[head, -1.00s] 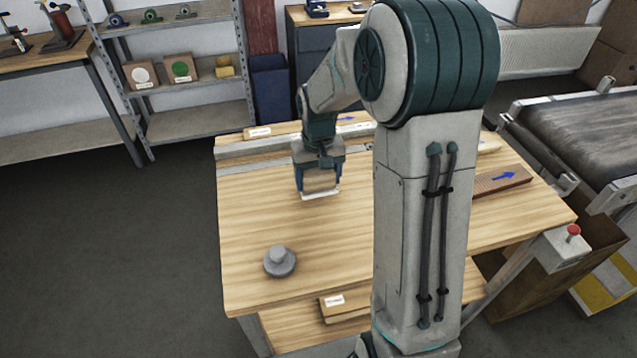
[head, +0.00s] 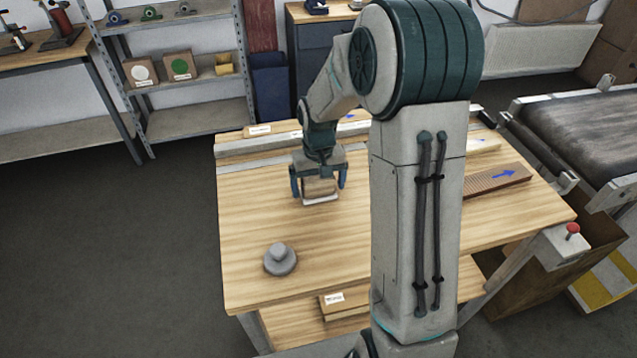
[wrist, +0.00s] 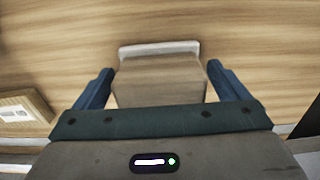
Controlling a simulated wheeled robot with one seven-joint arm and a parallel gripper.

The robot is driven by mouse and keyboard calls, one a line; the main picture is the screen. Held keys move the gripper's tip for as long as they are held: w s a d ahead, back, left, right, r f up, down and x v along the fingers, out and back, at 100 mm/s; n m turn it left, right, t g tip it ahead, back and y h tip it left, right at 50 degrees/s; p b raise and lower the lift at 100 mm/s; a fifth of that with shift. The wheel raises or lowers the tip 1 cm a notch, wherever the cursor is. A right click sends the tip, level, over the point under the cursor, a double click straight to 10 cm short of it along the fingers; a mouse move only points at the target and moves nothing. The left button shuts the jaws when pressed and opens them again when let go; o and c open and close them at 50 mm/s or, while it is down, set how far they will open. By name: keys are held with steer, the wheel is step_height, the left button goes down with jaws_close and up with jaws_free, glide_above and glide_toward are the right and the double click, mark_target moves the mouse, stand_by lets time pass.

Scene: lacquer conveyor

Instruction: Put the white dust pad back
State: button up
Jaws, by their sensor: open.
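The white dust pad (head: 320,200) is a brownish block with a white lower edge. It is on the wooden bench top, near the rail at the back left. My gripper (head: 319,186) is above it with one finger on each side. In the wrist view the pad's brown body (wrist: 158,80) lies between the two blue fingers (wrist: 158,82), with a gap on each side. The fingers are open and do not grip it. My gripper hides part of the pad's top in the head view.
A grey round knobbed piece (head: 280,260) stands at the bench's front left. A grey rail (head: 240,147) runs along the back. A brown board with a blue arrow (head: 490,182) lies at the right. A conveyor (head: 590,125) stands beyond. The bench's left middle is clear.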

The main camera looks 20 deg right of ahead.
mark_target(319, 179)
step_height(319, 179, up, 11)
steer(key=shift+r+b, duration=0.2)
steer(key=shift+b, duration=0.1)
steer(key=shift+r, duration=0.35)
steer(key=s+r+t, duration=0.1)
steer(key=s+t, duration=0.2)
steer(key=s, duration=1.8)
steer(key=shift+r, duration=0.3)
